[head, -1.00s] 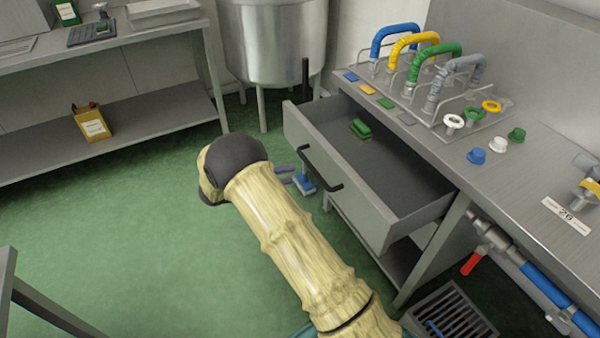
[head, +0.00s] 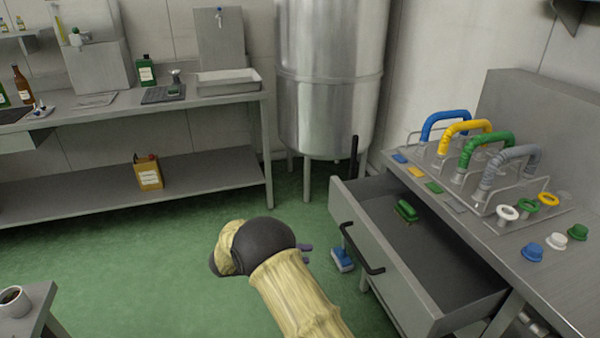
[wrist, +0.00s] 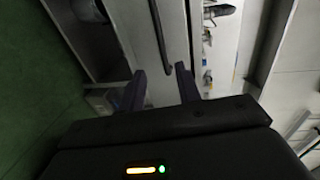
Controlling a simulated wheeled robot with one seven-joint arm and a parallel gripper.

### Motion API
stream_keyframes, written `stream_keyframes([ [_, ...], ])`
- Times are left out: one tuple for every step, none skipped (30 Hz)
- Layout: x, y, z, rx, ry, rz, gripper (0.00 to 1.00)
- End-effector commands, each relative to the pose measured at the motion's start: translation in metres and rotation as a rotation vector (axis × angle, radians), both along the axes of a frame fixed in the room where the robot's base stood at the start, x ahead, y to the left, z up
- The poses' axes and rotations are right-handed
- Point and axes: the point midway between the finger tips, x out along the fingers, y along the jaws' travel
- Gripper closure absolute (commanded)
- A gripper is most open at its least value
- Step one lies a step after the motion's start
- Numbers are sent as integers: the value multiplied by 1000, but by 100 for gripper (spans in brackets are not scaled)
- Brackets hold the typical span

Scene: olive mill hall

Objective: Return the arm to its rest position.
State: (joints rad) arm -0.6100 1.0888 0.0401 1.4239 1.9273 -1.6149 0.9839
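My arm, in a pale ribbed cover with a dark joint, reaches up from the bottom of the head view. My gripper (wrist: 162,84) shows in the wrist view with its two dark fingers apart and nothing between them. In the head view it is mostly hidden behind the arm; only small finger parts show right of the dark joint. The open drawer (head: 385,268) stands to the right of the arm, with a dark bar handle (head: 362,250) on its front. A dark bar, probably that handle, shows beyond the fingers in the wrist view (wrist: 160,35), apart from them.
A green brush (head: 405,210) lies in the drawer. Colored hoses and caps stand on the right counter (head: 570,270). A steel tank (head: 330,80) and a long shelved bench (head: 200,175) are behind.

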Motion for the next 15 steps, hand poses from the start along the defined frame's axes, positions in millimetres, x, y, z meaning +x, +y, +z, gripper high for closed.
stream_keyframes([
  [3, -2, 3, 2, 1, 10, 67],
  [6, -4, 5, 4, 4, 23, 67],
  [11, -7, 9, 7, 10, 47, 67],
  [17, -10, 12, 12, 16, 74, 67],
  [23, -14, 17, 15, 23, 107, 67],
  [32, -19, 24, 20, 38, 158, 67],
  [40, -23, 31, 22, 53, 204, 67],
  [49, -27, 37, 23, 67, 256, 67],
  [59, -33, 47, 22, 94, 329, 67],
  [66, -36, 53, 19, 118, 389, 67],
  [72, -40, 60, 13, 143, 449, 67],
  [80, -43, 69, 3, 178, 529, 67],
  [83, -46, 74, -6, 206, 587, 67],
  [87, -48, 80, -16, 236, 647, 67],
  [89, -50, 87, -32, 278, 725, 67],
])
